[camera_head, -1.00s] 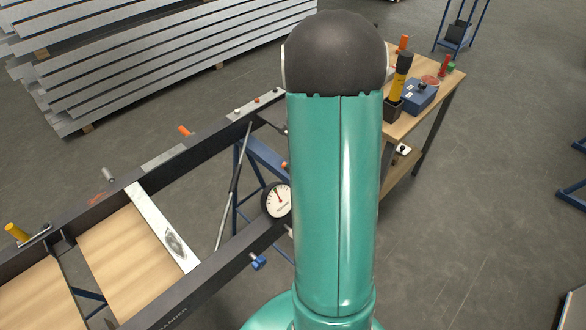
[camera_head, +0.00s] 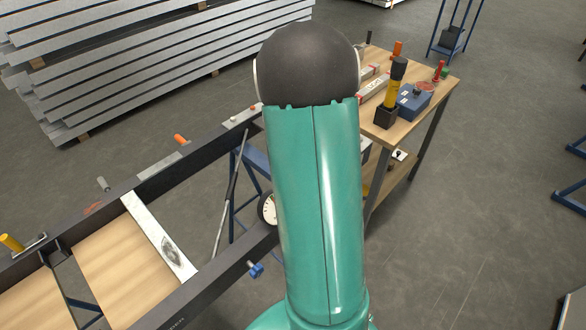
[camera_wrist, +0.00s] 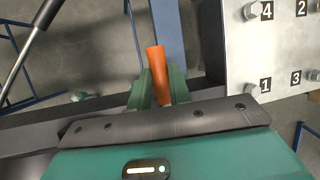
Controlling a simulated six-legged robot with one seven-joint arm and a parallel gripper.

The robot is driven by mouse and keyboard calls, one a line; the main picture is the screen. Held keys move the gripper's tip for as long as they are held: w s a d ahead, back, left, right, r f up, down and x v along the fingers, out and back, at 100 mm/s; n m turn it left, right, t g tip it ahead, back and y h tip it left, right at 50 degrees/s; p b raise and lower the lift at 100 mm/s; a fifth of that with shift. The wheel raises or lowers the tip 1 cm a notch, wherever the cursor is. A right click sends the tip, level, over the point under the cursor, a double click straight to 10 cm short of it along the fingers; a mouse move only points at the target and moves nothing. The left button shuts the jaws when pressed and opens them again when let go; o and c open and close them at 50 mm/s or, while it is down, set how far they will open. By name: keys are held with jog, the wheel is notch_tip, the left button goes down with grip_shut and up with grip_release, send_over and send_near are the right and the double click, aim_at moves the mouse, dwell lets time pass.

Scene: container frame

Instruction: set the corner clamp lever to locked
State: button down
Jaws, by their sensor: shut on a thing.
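An orange handle (camera_wrist: 155,58), which looks like the corner clamp lever, stands between the two green fingers of my gripper (camera_wrist: 159,88) in the wrist view. My gripper is shut on it. Its lower end is hidden by the fingers and the dark gripper edge. A pale plate (camera_wrist: 238,50) with numbered bolts lies to its right. In the head view my arm hides the gripper and the held handle. The lever's lock marking is not visible.
The dark frame (camera_head: 215,275) has another orange handle (camera_head: 180,139), a grey handle (camera_head: 103,184), a yellow handle (camera_head: 11,243) and a blue knob (camera_head: 256,270). A dial gauge (camera_head: 267,208) is partly covered by my arm. A wooden bench (camera_head: 440,84) stands behind at right.

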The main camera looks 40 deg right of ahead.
jog(key=c, duration=1.3)
grip_release()
jog(key=v, duration=1.3)
jog(key=shift+s+r, duration=0.2)
jog(key=shift+r, duration=0.15)
jog(key=shift+a, duration=0.15)
